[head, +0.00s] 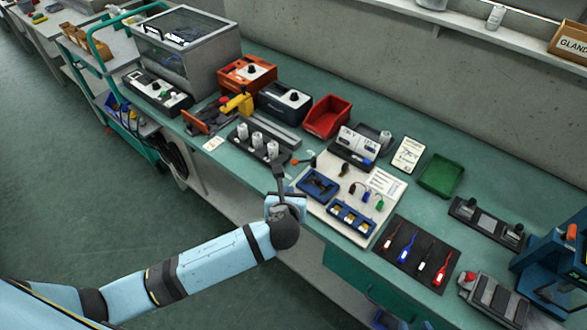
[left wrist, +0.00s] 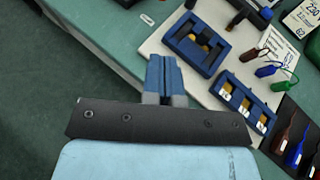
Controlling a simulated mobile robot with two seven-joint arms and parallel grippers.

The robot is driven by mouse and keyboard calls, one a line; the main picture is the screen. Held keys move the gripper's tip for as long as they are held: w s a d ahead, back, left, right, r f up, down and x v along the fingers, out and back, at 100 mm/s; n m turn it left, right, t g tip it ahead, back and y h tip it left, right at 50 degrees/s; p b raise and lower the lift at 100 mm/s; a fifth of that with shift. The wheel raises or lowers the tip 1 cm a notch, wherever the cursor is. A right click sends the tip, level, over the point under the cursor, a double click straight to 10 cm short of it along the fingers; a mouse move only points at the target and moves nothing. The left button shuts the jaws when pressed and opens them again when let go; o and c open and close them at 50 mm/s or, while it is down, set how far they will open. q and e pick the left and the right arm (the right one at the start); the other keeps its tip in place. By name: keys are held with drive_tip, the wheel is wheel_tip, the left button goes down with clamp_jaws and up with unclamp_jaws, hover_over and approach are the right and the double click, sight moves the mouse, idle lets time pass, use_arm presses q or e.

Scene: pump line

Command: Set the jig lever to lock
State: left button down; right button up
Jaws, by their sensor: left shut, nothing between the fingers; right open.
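I cannot tell for certain which part is the jig lever. A fixture with a yellow handle (head: 237,103) stands at the back left of the bench. Two blue fixtures lie on a white board: one is an open frame (head: 317,185), the other a row of sockets (head: 352,217). They also show in the left wrist view, as the frame (left wrist: 197,44) and the row (left wrist: 243,101). My left gripper (head: 284,203) is shut and empty, over the front bench edge, left of the white board. In the left wrist view its fingers (left wrist: 165,75) are together. My right gripper is out of view.
A black rack with white cylinders (head: 257,143) stands behind my left gripper. A dark mat with coloured tools (head: 417,255) lies to the right. A red bin (head: 327,117) and a green tray (head: 440,175) stand farther back. A blue machine (head: 555,265) is at far right.

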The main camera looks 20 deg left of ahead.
sight(294, 165)
use_arm(q)
drive_tip(key=x, duration=0.9)
drive_tip(key=r+x, duration=0.1)
drive_tip(key=x, duration=0.4)
drive_tip(key=shift+w, duration=0.2)
drive_tip(key=shift+a+r, duration=0.1)
